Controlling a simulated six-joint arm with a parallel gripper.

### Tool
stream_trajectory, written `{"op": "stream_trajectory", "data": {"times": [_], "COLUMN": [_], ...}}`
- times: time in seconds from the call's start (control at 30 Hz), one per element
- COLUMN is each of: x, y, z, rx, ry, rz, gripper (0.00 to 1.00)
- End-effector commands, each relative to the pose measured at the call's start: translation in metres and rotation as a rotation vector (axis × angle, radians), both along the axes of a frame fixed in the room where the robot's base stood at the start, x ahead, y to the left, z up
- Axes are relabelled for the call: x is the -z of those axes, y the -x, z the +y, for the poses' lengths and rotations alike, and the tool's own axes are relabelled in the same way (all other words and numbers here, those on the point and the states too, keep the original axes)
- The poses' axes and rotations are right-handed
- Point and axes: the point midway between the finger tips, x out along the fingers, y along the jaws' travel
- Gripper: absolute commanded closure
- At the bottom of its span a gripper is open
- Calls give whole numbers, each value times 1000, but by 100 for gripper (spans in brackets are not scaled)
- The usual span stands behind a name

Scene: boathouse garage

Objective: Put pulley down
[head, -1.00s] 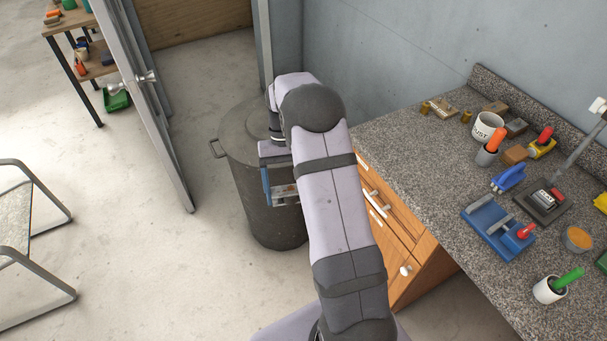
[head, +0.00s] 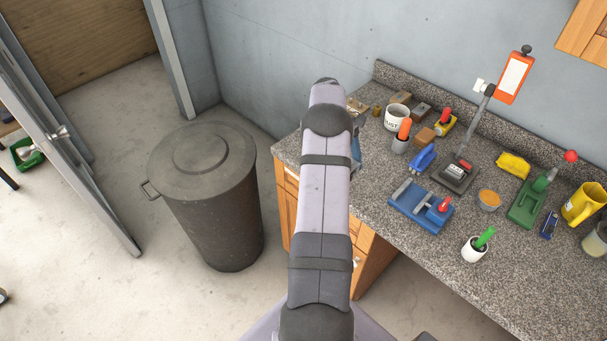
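My gripper (head: 356,150) is mostly hidden behind my own arm. Only a small bluish-grey part shows at the arm's right side, over the left end of the granite counter (head: 385,255). I cannot see its fingertips or whether it holds anything. I cannot make out a pulley anywhere in the head view; it may be hidden by the arm.
The counter holds a white mug (head: 397,116), a blue vise-like tool (head: 420,206), a blue clamp (head: 423,158), a black-based stand (head: 456,174), a green tool (head: 530,202) and a yellow mug (head: 583,204). A lidded dark bin (head: 215,225) stands left on the floor.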

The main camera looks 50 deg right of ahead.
Motion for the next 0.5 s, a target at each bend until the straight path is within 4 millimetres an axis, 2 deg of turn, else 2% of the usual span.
{"op": "stream_trajectory", "data": {"times": [0.03,0.2,0.4,0.5], "x": [-6,-14,-21,-24], "y": [18,74,133,154], "z": [-17,-63,-98,-108], "rx": [10,14,15,15], "ry": [2,2,3,4], "rz": [0,4,10,14], "gripper": [55,55,55,55]}}
